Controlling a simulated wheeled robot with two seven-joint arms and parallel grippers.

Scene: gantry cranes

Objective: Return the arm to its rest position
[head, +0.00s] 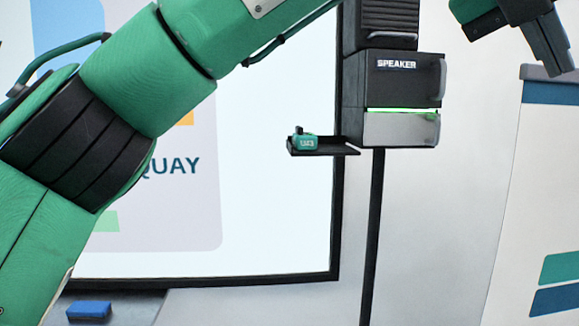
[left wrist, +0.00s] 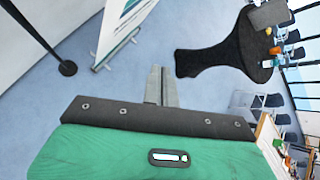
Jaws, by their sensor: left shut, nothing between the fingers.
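My left arm, green with black joint bands, crosses the upper left of the head view and leaves by the top edge. My left gripper (head: 555,62) shows at the top right, pointing down, with dark fingers. It hangs in the air in front of a pale wall, above and near a white banner. In the left wrist view the two grey fingers of the left gripper (left wrist: 161,78) lie together, shut with nothing between them, over the blue floor. My right gripper is in neither view.
A speaker (head: 400,80) stands on a black pole (head: 372,220), with a small shelf holding a teal item (head: 304,140). A screen (head: 270,190) is behind, the white banner (head: 540,200) right. The wrist view shows a dark round table (left wrist: 225,55), chairs (left wrist: 245,100) and open floor.

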